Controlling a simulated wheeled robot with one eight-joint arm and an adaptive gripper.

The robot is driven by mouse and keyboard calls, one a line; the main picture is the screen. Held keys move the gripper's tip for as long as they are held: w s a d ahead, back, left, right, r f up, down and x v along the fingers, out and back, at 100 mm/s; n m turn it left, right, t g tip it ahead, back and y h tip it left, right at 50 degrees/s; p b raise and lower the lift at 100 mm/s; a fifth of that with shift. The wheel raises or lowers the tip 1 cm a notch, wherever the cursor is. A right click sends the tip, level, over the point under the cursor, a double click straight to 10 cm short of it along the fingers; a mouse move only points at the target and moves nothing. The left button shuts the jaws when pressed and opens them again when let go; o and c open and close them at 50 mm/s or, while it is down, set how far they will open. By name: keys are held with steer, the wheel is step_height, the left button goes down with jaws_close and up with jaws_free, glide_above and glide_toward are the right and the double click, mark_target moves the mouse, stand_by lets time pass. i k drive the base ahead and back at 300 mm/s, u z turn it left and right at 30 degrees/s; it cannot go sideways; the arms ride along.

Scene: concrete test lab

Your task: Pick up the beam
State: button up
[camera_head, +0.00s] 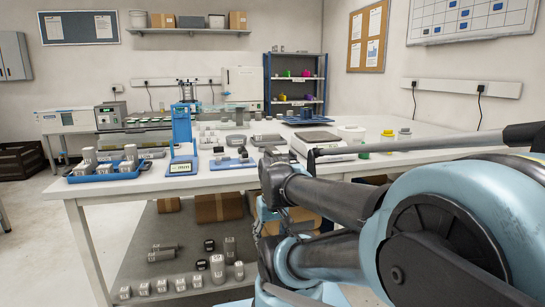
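Several grey concrete-like blocks lie on the white table (110,188), and I cannot tell which one is the beam. My arm fills the right foreground and covers part of the table's front edge. My gripper cannot be made out in this view, and nothing is seen held.
A blue tray (72,179) with grey cylinders and blocks stands at the table's left. A blue stand with a display (182,166) is beside it. A flat scale (318,139) is at the right. The lower shelf (135,232) holds several grey specimens and cardboard boxes.

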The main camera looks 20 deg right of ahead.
mark_target(271, 150)
steer(key=k, duration=1.25)
steer(key=z, duration=0.5)
steer(key=i, duration=1.65)
steer(key=u, duration=0.5)
